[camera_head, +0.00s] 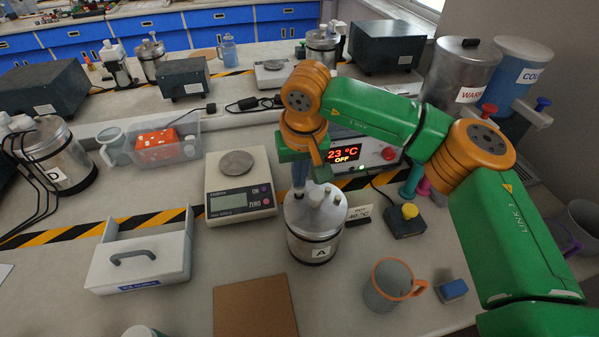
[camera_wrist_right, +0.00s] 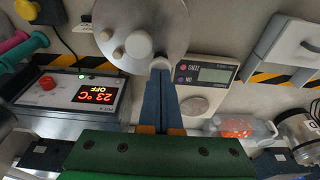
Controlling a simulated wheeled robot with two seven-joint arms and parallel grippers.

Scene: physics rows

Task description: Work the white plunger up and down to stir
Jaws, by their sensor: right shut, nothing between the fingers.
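The metal vessel A (camera_head: 314,240) stands upright on the bench, with several pale fittings on its lid. In the right wrist view its round lid (camera_wrist_right: 138,20) fills the top middle. My right gripper (camera_head: 299,188) points down over the lid's back left side. Its blue fingers (camera_wrist_right: 160,78) are together and hold nothing. My left gripper is not in view.
A scale (camera_head: 240,203) stands left of the vessel, and a heater box reading 23 °C (camera_head: 381,155) behind right. A yellow button box (camera_head: 405,220), a mug with an orange handle (camera_head: 388,287) and a blue block (camera_head: 453,290) are at right. A brown board (camera_head: 254,308) lies in front.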

